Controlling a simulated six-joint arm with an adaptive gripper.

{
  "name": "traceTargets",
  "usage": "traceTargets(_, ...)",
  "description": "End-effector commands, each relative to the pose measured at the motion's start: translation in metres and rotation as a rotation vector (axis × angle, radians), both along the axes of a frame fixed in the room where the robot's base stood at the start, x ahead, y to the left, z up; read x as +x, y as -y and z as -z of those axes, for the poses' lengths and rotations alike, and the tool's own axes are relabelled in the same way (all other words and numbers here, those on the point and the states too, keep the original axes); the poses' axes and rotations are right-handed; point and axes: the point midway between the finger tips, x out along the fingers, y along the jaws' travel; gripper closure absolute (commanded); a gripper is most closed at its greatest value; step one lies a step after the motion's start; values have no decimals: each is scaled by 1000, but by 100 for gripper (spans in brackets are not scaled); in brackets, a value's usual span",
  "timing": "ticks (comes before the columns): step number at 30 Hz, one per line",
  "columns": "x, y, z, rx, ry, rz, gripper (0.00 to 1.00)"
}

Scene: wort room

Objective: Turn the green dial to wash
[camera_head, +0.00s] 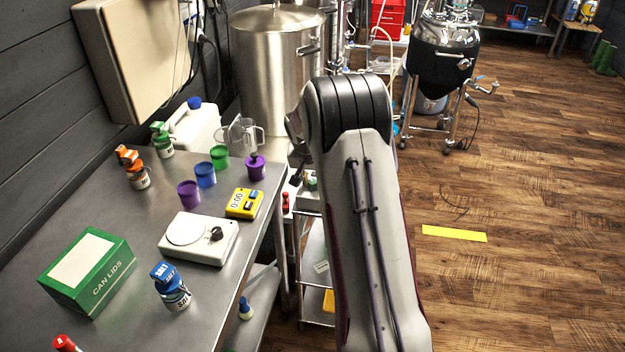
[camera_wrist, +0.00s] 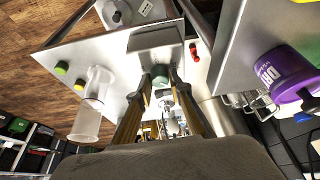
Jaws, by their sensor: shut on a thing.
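The green dial (camera_wrist: 159,72) shows in the wrist view at the front of a grey box (camera_wrist: 155,40) on a pale panel. My gripper (camera_wrist: 161,80) reaches it with its two dark-tipped fingers, one on each side of the dial, and is shut on it. The fingers partly cover the dial, and I cannot read any marking for wash or its pointer.
A purple tub (camera_wrist: 284,74) is at the right. The steel bench (camera_head: 110,215) holds a white scale (camera_head: 200,239), yellow timer (camera_head: 244,203) and green box (camera_head: 87,270). Floor at right is mostly open.

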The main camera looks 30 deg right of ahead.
Motion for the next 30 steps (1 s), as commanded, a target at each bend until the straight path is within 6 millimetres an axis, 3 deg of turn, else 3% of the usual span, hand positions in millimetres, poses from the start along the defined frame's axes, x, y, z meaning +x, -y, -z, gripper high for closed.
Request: traceTargets(30,3,-2,0,0,0,522,100)
